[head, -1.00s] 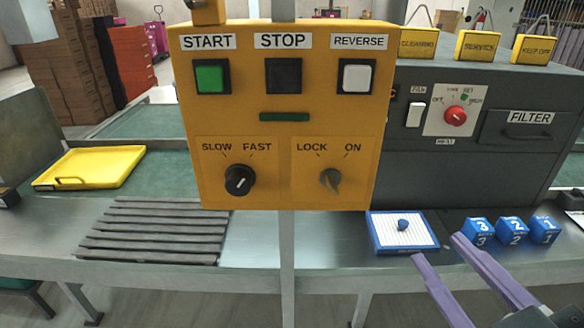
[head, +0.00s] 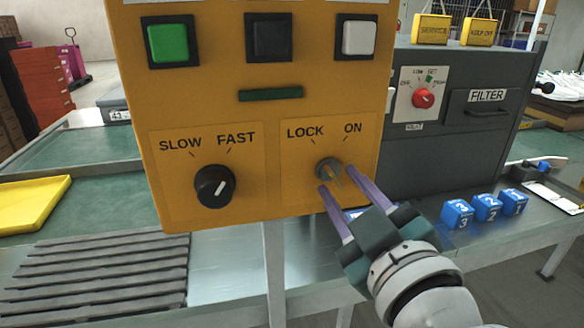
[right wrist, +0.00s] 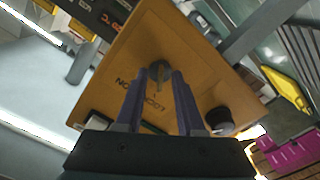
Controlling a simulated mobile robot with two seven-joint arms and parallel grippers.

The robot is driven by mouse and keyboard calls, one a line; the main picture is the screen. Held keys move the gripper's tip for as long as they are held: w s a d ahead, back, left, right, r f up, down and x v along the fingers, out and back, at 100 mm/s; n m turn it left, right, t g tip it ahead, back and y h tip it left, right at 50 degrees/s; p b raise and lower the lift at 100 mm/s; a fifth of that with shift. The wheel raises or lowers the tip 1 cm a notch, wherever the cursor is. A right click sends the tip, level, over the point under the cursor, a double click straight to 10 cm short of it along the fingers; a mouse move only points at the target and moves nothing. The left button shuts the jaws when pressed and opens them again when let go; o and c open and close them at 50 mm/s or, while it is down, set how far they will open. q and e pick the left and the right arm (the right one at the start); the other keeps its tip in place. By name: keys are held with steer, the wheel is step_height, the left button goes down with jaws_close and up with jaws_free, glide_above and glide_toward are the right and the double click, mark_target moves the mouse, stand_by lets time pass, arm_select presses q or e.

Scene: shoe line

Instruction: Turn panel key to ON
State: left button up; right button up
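The yellow control panel (head: 240,110) fills the middle of the head view. Its key (head: 328,169) sits in the lower right, below the LOCK and ON labels, and its bow slants from upper left to lower right, in line with the LOCK mark. My right gripper (head: 337,179) is open, with its two purple fingers at the key, one on each side. In the right wrist view the key (right wrist: 160,74) shows between the fingertips (right wrist: 160,76), with a gap between the fingers. Contact with the key cannot be told. My left gripper is not in view.
The SLOW/FAST knob (head: 215,186) is left of the key. Green (head: 168,42), black (head: 268,37) and white (head: 358,37) buttons are above. A dark grey cabinet (head: 440,140) stands behind right. Blue numbered cubes (head: 487,207) lie on the table to the right.

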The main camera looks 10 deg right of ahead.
steer(key=shift+w, duration=0.4)
steer(key=shift+c, duration=0.4)
jaws_close()
